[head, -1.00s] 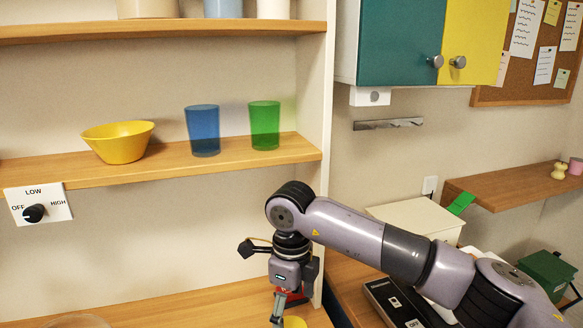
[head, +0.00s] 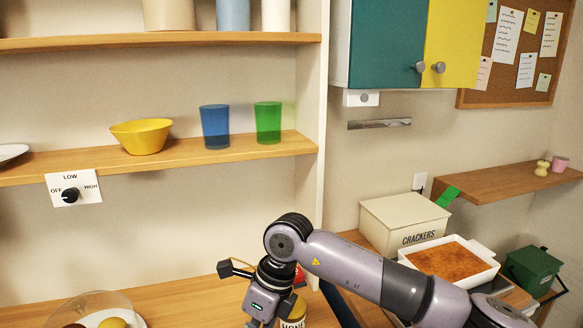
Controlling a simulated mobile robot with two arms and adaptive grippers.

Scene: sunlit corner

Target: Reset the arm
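My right arm comes in from the right and bends down over the lowest wooden shelf. Its gripper (head: 257,318) hangs at the bottom edge of the head view, tilted down to the left. The fingers are mostly cut off by the frame, so whether they are open or shut does not show. A honey jar (head: 294,317) is just right of the gripper and partly hidden by it. I cannot tell whether they touch. A red thing (head: 299,277) shows behind the wrist. My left gripper is not in view.
The middle shelf (head: 180,160) holds a yellow bowl (head: 141,136), a blue cup (head: 215,127) and a green cup (head: 268,122). A glass dome (head: 97,306) is at lower left. A crackers box (head: 404,222), a baking dish (head: 450,262) and a green box (head: 533,268) stand at right.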

